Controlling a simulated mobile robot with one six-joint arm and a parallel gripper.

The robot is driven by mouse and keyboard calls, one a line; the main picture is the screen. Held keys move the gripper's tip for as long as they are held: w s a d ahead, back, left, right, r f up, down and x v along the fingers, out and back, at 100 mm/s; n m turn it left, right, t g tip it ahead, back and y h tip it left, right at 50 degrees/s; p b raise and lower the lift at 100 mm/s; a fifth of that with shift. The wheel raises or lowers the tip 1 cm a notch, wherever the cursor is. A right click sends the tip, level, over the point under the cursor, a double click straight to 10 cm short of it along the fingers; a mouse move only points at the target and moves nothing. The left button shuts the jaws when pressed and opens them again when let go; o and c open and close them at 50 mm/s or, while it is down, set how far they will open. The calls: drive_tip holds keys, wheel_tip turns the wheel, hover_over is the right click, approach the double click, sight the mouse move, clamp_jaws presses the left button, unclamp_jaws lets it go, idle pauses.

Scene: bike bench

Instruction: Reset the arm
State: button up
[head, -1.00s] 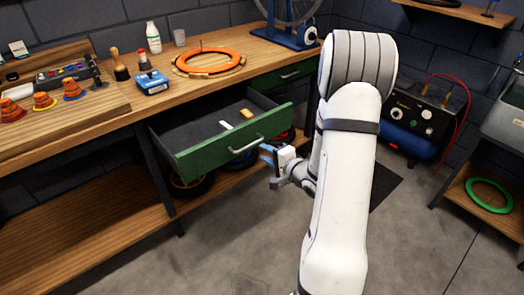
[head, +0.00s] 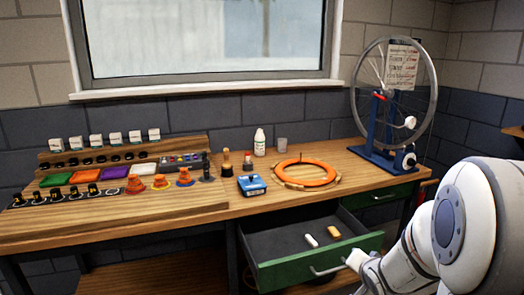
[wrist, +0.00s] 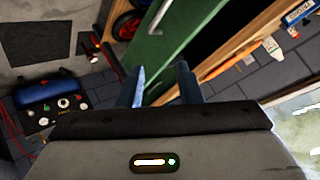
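My gripper (wrist: 160,88) shows two blue fingers in the wrist view, spread apart with nothing between them. The open green drawer (head: 318,266) sticks out under the bench in the head view, and its front (wrist: 155,45) with a silver handle lies beyond the fingers in the wrist view. The fingers look clear of the handle. My white arm fills the lower right of the head view, and its wrist is beside the drawer's right front. The fingertips are hard to make out there. A white block (head: 311,240) and a yellow block (head: 333,232) lie in the drawer.
The wooden bench (head: 120,228) holds an orange tyre ring (head: 305,173), a blue box (head: 251,185), a white bottle (head: 259,142), cones and coloured bins. A wheel stand (head: 385,130) is at the right back. A blue-black machine (wrist: 48,105) stands on the floor.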

drive_tip(key=s+a+r+n+g+p, duration=0.2)
drive_tip(key=s+a+r, duration=0.1)
drive_tip(key=s, duration=0.4)
drive_tip(key=s+a+r+n+g+p, duration=0.2)
drive_tip(key=s+a+r+n+g, duration=0.1)
drive_tip(key=s+r, duration=0.3)
drive_tip(key=s+a+r+n+g+y+p, duration=0.1)
drive_tip(key=s+a+r+n+g+p, duration=0.1)
drive_tip(key=s+a+r, duration=0.3)
drive_tip(key=s+n, duration=0.1)
drive_tip(key=s, duration=0.3)
drive_tip(key=shift+g, duration=0.4)
